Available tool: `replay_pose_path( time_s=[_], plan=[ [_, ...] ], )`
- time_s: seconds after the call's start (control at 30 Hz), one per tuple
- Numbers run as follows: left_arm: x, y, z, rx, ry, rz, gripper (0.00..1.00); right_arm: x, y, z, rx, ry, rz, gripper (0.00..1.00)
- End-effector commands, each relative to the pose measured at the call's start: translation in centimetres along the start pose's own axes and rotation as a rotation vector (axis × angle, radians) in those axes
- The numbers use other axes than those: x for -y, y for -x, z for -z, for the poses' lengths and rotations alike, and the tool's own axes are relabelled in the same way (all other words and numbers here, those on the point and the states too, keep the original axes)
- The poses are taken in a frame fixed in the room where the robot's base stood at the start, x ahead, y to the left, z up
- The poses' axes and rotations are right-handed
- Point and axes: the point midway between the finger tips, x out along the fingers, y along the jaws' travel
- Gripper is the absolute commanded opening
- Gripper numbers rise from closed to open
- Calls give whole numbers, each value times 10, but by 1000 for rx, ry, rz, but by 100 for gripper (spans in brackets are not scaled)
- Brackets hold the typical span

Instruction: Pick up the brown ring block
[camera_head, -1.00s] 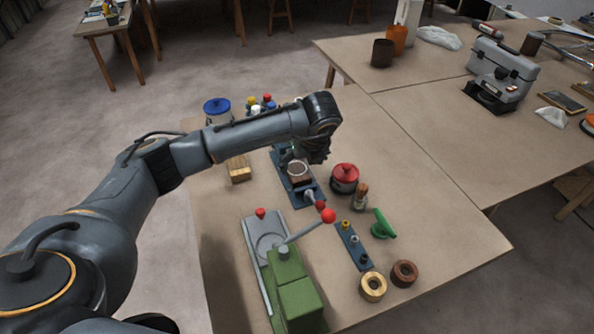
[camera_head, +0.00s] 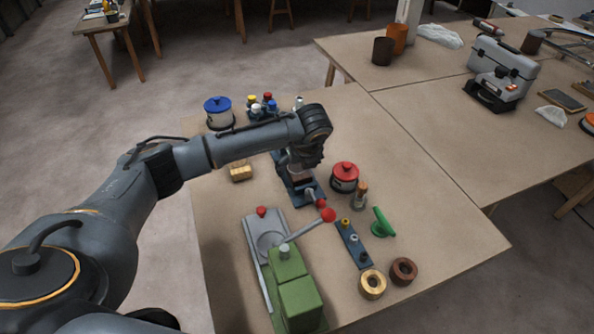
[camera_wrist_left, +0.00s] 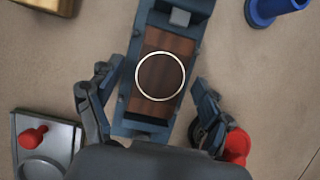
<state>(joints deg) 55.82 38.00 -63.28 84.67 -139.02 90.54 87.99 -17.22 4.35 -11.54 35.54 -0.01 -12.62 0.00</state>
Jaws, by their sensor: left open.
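A brown block (camera_wrist_left: 176,50) with a pale ring on its top face lies in a dark blue vise-like holder (camera_wrist_left: 190,10) in the left wrist view. In the head view the block is mostly hidden by my left gripper (camera_head: 301,166), which is over the holder (camera_head: 310,192). In the wrist view my left gripper (camera_wrist_left: 152,80) is open, with one finger on each side of the block and holder. I cannot tell whether the fingers touch them. A separate brown ring (camera_head: 403,271) lies at the table's front right. My right gripper is not in view.
A red-lidded pot (camera_head: 344,177) stands close right of the holder. A green press (camera_head: 292,290) with a red-knobbed lever is in front. A pale ring (camera_head: 373,284) lies by the brown ring. Bottles (camera_head: 263,105) and a blue-lidded pot (camera_head: 218,112) stand behind.

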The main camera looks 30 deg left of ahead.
Motion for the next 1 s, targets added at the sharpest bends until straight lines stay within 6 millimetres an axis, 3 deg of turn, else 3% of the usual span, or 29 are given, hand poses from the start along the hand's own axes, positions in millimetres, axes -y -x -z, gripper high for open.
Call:
replay_pose_path(
  time_s=[0.5,0.57,0.83,1.0],
  plan=[
    [0,-2,1,0,0,0,79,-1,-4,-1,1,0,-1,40],
    [0,-2,1,0,0,0,71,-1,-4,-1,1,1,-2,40],
    [0,-2,1,0,0,0,18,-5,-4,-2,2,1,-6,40],
    [0,-2,1,0,0,0,18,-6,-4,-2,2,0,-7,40]
  ],
)
